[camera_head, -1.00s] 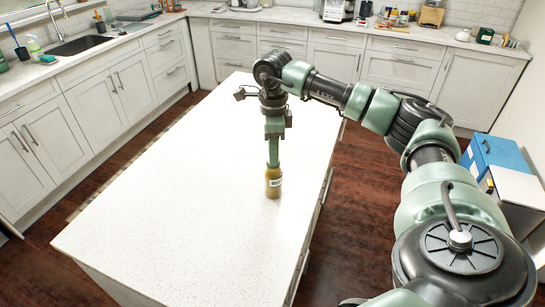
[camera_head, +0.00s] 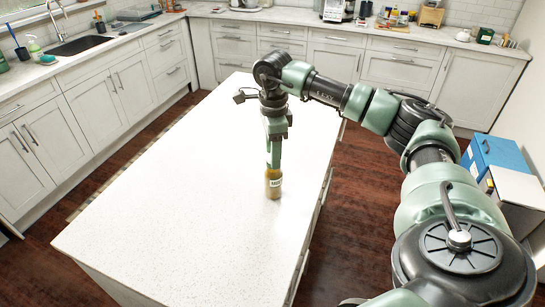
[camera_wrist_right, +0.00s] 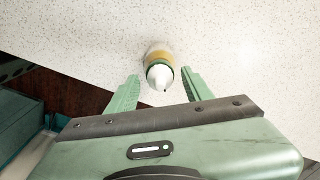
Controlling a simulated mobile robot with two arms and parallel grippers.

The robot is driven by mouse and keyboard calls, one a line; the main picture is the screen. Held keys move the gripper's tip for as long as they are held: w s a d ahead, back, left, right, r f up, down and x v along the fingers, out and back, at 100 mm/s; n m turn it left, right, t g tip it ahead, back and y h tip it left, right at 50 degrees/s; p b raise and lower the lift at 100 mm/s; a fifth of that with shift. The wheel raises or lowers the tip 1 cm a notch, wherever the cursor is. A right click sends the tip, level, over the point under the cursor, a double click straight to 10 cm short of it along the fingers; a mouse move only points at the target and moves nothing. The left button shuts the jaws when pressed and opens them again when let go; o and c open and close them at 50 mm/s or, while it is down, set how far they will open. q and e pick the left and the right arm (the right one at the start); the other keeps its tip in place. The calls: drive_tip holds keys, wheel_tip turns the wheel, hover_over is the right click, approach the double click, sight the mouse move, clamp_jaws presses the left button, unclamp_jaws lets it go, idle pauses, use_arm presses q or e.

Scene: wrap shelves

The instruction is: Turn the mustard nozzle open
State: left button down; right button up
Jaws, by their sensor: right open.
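The mustard bottle (camera_head: 273,185) stands upright on the white island top, yellow-brown with a white label. In the right wrist view its pale, cone-shaped nozzle (camera_wrist_right: 158,76) points up at the camera, with a yellow and green ring around it. My right gripper (camera_head: 272,165) points down right over the bottle in the head view. In the right wrist view its two green fingers (camera_wrist_right: 160,90) are spread apart, one on each side of the nozzle, with a gap visible on both sides. My left gripper is not in view.
The island top (camera_head: 180,230) is otherwise bare, with wide free room around the bottle. Its right edge is close to the bottle. Counters with a sink (camera_head: 80,44) and kitchen items line the back and left. A blue box (camera_head: 495,155) stands at the right.

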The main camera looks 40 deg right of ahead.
drive_tip(key=shift+r+p, duration=2.7)
drive_tip(key=shift+r, duration=0.85)
drive_tip(key=shift+s+f, duration=0.1)
drive_tip(key=shift+f, duration=0.05)
